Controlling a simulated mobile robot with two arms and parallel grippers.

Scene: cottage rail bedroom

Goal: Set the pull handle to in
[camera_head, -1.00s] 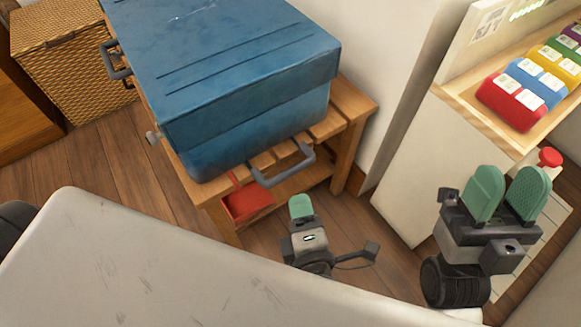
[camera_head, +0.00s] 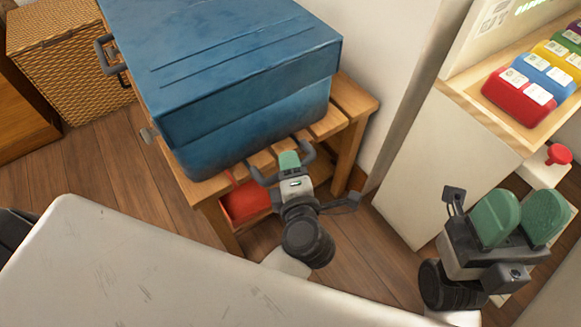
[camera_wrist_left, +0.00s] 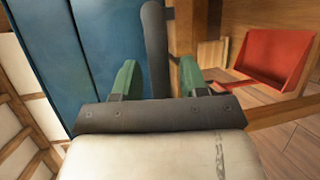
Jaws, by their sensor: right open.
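The dark grey pull handle (camera_head: 257,170) sticks out from the front of the blue case (camera_head: 240,105), low down. My left gripper (camera_head: 289,162) is at this handle and covers its middle part in the head view. In the left wrist view the handle's bar (camera_wrist_left: 156,45) runs between the two green fingers of my left gripper (camera_wrist_left: 157,80). The fingers stand apart, one on each side of the bar; a narrow gap shows at the right finger. My right gripper (camera_head: 520,216) is open and empty at the lower right, away from the case.
A second grey handle (camera_head: 106,58) is on the case's left side. A cabinet with coloured blocks (camera_head: 519,97) and a red knob (camera_head: 558,154) stands right. A pale surface (camera_head: 130,265) fills the foreground.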

